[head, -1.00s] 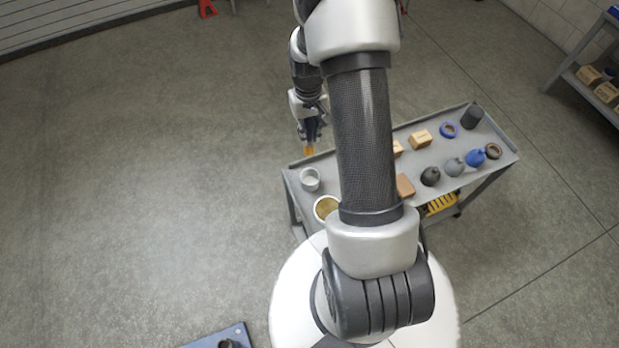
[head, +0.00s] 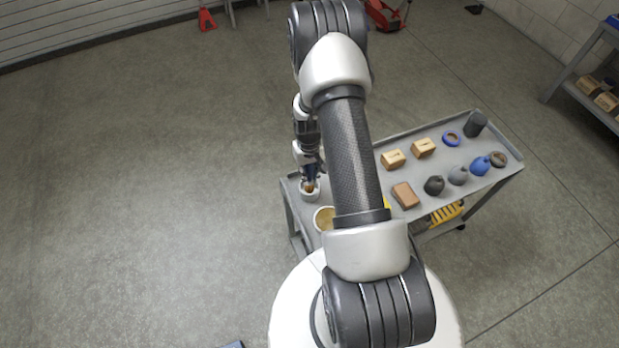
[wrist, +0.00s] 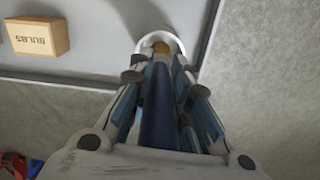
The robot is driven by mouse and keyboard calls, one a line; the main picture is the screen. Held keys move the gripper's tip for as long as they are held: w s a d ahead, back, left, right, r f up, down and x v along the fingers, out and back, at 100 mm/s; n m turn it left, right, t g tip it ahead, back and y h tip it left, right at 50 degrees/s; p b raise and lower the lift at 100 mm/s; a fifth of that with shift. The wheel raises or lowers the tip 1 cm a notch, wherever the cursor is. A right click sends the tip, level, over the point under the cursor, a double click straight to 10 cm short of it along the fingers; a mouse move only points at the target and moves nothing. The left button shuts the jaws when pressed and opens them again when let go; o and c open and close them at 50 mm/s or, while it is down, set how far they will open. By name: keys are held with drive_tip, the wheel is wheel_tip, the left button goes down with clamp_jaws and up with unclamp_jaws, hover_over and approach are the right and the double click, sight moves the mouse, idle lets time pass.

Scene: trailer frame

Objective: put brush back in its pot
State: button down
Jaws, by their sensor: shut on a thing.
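The brush (wrist: 158,112) has a dark blue handle and an orange-tan end. My gripper (wrist: 163,78) is shut on the handle, with a finger on each side. In the wrist view the pot's pale rim (wrist: 161,37) rings the orange end. How deep the brush reaches, and whether it touches the pot, I cannot tell.
The pot stands near the edge of a grey cart (head: 410,218). A round tin with tan contents (head: 325,218) stands close by, partly behind my arm. Open floor lies left.

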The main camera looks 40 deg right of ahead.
drive_tip(key=shift+f, duration=1.05)
drive_tip(key=shift+f+b, duration=0.25)
drive_tip(key=shift+b, duration=0.1)
drive_tip(key=c, duration=1.5)
unclamp_jaws()
drive_tip(key=shift+r, duration=0.1)
